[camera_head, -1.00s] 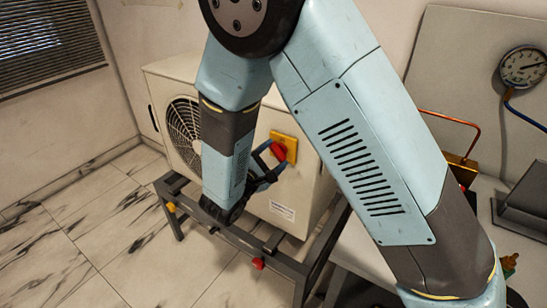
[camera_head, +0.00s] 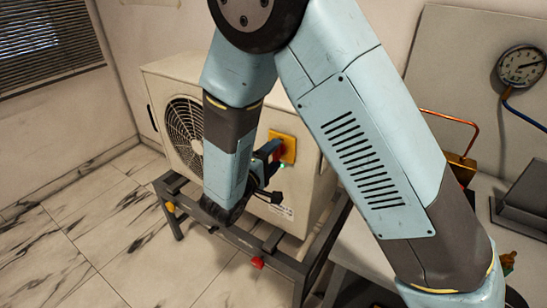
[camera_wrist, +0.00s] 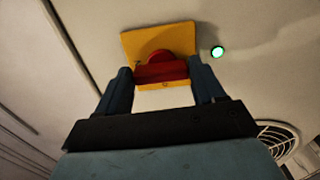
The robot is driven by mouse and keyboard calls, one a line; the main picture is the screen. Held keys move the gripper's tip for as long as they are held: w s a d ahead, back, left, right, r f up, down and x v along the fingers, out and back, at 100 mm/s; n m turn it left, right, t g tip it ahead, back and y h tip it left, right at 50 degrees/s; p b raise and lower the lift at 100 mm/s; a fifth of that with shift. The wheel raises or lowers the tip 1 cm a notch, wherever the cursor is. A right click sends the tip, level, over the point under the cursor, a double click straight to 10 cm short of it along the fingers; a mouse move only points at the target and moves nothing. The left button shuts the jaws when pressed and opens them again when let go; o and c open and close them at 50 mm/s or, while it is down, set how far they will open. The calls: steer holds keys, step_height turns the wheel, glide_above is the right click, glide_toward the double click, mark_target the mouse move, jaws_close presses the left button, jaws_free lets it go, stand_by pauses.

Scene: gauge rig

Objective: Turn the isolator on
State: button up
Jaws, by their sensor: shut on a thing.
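The isolator is a red rotary knob (camera_wrist: 165,67) on a yellow plate (camera_wrist: 158,42), fixed to the side of a cream outdoor unit (camera_head: 305,185). My gripper (camera_wrist: 166,72) has one finger on each side of the red knob and is shut on it. In the head view my gripper (camera_head: 274,160) covers much of the knob, and the yellow plate (camera_head: 289,147) shows behind it.
The unit stands on a dark metal frame (camera_head: 232,238) with a red knob (camera_head: 257,262) on its front rail. A round gauge (camera_head: 521,67) hangs at the right above a bench. A fan grille (camera_head: 184,128) faces left.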

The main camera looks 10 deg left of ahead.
steer(key=shift+s+d+f, duration=0.1)
steer(key=shift+f, duration=0.15)
stand_by(0.3)
steer(key=o, duration=0.7)
steer(key=shift+c, duration=0.2)
steer(key=o, duration=0.4)
steer(key=shift+r, duration=0.1)
steer(key=v, duration=1.3)
steer(key=shift+s+a, duration=0.2)
steer(key=shift+s, duration=0.1)
steer(key=shift+m, duration=0.3)
